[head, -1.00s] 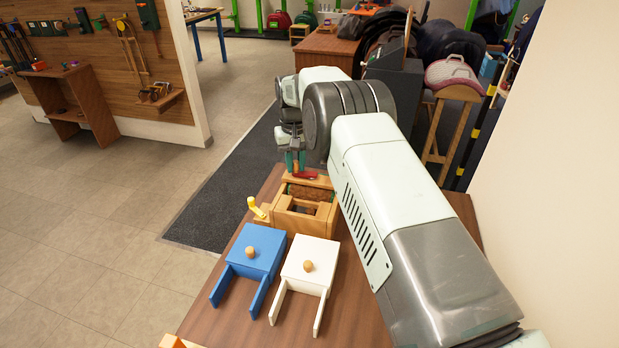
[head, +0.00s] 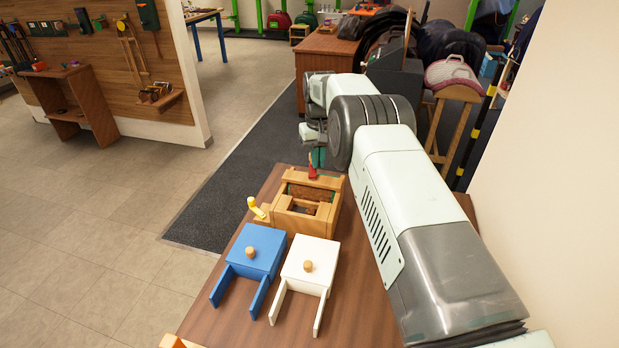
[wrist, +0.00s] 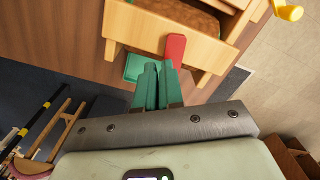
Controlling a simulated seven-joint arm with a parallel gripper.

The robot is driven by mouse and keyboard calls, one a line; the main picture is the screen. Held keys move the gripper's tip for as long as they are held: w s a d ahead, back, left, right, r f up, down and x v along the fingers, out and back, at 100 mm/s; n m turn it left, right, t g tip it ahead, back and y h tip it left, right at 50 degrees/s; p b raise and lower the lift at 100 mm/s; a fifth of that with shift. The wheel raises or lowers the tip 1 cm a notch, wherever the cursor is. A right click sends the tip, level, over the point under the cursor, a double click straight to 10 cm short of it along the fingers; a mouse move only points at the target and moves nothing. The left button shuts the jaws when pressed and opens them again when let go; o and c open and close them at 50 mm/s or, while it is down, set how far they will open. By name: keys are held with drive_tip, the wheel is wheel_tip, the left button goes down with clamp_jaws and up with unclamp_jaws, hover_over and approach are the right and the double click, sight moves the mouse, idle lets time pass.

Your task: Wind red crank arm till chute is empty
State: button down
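The red crank arm (head: 312,170) is on the far side of a wooden box-like fitting (head: 290,222) and points upward in the head view. In the wrist view the red crank arm (wrist: 175,48) shows just beyond my gripper's fingertips. My gripper (wrist: 160,72) has its green fingers close together at the crank, with only a narrow gap; the exact grip point is hidden. In the head view my gripper (head: 318,158) is mostly behind my own arm. Brown material (head: 306,193) shows in the fitting's upper opening, taken as the chute.
A yellow crank (head: 256,207) sticks out at the fitting's left. A blue box (head: 262,243) and a white box (head: 318,256), each with a round knob, stand in front on the brown table (head: 350,310). A green part (wrist: 133,67) shows beside the fingers.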

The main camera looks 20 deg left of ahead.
drive_tip(key=shift+w+d, duration=0.75)
drive_tip(key=shift+d, duration=0.05)
drive_tip(key=shift+s+d, duration=0.5)
drive_tip(key=shift+s, duration=0.05)
drive_tip(key=shift+s+d, duration=0.35)
drive_tip(key=shift+s, duration=0.2)
drive_tip(key=shift+s+d, duration=0.2)
drive_tip(key=shift+s, duration=0.4)
drive_tip(key=shift+s+d, duration=0.15)
drive_tip(key=shift+s, duration=0.4)
drive_tip(key=shift+s+a, duration=0.2)
drive_tip(key=shift+s, duration=0.35)
drive_tip(key=shift+s+a, duration=0.15)
drive_tip(key=shift+s, duration=0.4)
drive_tip(key=shift+s+a, duration=1.05)
drive_tip(key=shift+a, duration=0.45)
drive_tip(key=shift+s+a, duration=0.15)
drive_tip(key=shift+a, duration=0.45)
drive_tip(key=shift+a, duration=0.15)
